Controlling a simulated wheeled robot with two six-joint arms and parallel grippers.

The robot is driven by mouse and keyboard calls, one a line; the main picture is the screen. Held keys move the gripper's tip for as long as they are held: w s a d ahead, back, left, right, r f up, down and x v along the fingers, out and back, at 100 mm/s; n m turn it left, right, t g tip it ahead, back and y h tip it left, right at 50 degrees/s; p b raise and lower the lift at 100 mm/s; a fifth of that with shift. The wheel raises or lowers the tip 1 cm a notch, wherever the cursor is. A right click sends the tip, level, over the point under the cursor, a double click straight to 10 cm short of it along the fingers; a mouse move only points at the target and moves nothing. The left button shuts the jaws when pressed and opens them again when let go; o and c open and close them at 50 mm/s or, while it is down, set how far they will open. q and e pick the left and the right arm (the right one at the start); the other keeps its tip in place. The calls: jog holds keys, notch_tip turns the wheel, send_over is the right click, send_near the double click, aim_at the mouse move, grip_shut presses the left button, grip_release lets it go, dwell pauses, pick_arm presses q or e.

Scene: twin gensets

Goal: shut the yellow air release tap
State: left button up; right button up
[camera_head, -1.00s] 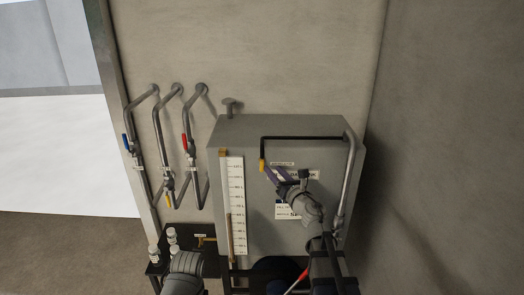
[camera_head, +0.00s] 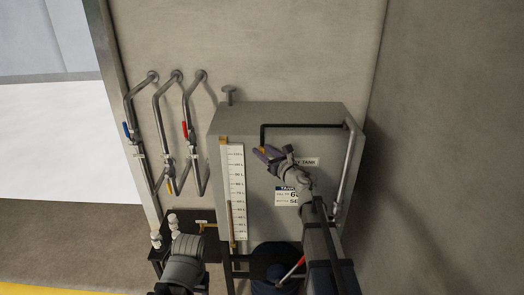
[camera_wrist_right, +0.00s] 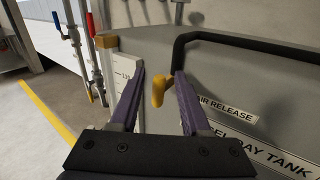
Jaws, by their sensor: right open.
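The yellow air release tap (camera_wrist_right: 158,90) shows in the right wrist view at the end of a black pipe on the front of the grey day tank. Its short yellow handle hangs roughly downward. My right gripper (camera_wrist_right: 160,71) is open, and its two purple fingers stand to the left and right of the tap with a gap on each side. In the head view my right gripper (camera_head: 262,153) is at the tank front and covers most of the tap. Part of my left arm shows low in the head view, but its gripper does not.
The grey tank (camera_head: 235,121) carries a level scale (camera_head: 236,185), a black pipe (camera_head: 300,126) and a label reading "AIR RELEASE" (camera_wrist_right: 227,108). Three wall pipes with red, blue and yellow-handled valves (camera_head: 186,130) stand to the left. A concrete wall (camera_head: 440,150) is at the right.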

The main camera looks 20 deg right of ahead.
jog(key=shift+w+a, duration=0.2)
jog(key=shift+w, duration=0.4)
grip_shut()
